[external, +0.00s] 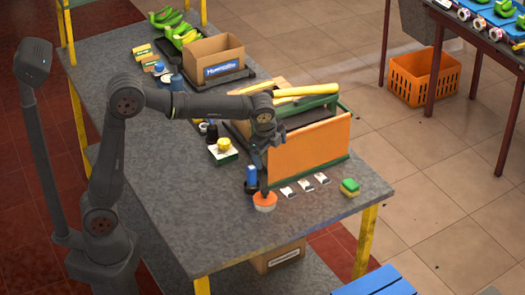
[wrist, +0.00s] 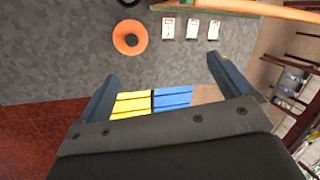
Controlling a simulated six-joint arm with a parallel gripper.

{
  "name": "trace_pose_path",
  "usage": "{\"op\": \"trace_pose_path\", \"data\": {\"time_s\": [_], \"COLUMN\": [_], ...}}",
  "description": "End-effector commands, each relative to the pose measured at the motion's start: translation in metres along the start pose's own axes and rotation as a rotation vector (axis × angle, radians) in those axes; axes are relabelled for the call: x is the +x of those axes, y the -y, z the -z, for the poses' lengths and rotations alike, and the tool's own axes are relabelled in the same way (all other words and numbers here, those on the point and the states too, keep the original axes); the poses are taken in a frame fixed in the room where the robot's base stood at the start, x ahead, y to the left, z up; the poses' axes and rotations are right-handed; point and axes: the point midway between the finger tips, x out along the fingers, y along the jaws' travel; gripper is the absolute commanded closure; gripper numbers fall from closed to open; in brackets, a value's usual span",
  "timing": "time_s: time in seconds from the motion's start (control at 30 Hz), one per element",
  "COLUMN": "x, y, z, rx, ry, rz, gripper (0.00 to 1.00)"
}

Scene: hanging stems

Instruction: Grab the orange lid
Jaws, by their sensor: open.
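My gripper (external: 263,183) points down and appears just above or behind the lid in the external view. In the wrist view my gripper (wrist: 162,66) has its two fingers wide apart with nothing between them. The lid lies outside the fingers, nearer the left one. The exact height gap cannot be told.
A blue bottle (external: 251,178) stands close behind the lid. An orange panel (external: 310,145) on a crate stands behind. The table left of the lid is bare.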

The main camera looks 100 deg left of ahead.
Motion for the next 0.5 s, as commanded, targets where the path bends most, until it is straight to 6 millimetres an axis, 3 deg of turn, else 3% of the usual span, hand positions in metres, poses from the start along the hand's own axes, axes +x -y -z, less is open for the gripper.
{"op": "trace_pose_path", "data": {"time_s": [0.2, 0.5], "x": [0.013, 0.017], "y": [0.0, 0.003], "z": [-0.003, -0.008], "rx": [-0.5, -1.064], "ry": [0.034, 0.143], "rz": [-0.159, -0.325], "gripper": [0.04, 0.04]}}
